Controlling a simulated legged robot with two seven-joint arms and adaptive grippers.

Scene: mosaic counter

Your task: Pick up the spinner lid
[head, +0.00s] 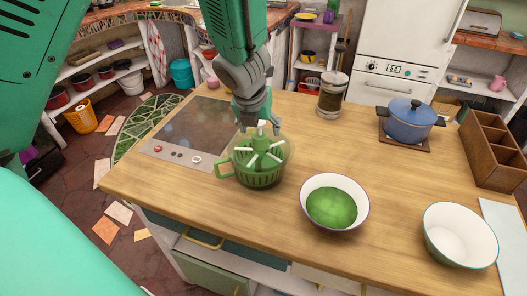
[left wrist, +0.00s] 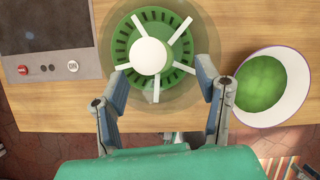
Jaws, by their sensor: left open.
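The salad spinner (head: 257,177) stands upright on the wooden counter, a clear green vessel with a handle on its left. Its top, which I take for the spinner lid (left wrist: 178,42), shows in the left wrist view as a green slotted disc with white spokes and a round white hub (left wrist: 149,56). My left gripper (head: 256,122) is above the spinner, pointing down. In the left wrist view my left gripper (left wrist: 163,76) is open, its fingers apart on either side of the hub. Whether they touch the lid cannot be told. My right gripper is not in view.
A bowl (head: 314,186) with green contents stands right of the spinner, and an empty white bowl (head: 458,222) farther right. A cooktop (head: 199,124) lies at left. A glass jar (head: 332,96), a blue pot (head: 408,122) and a wooden organizer (head: 492,145) stand behind.

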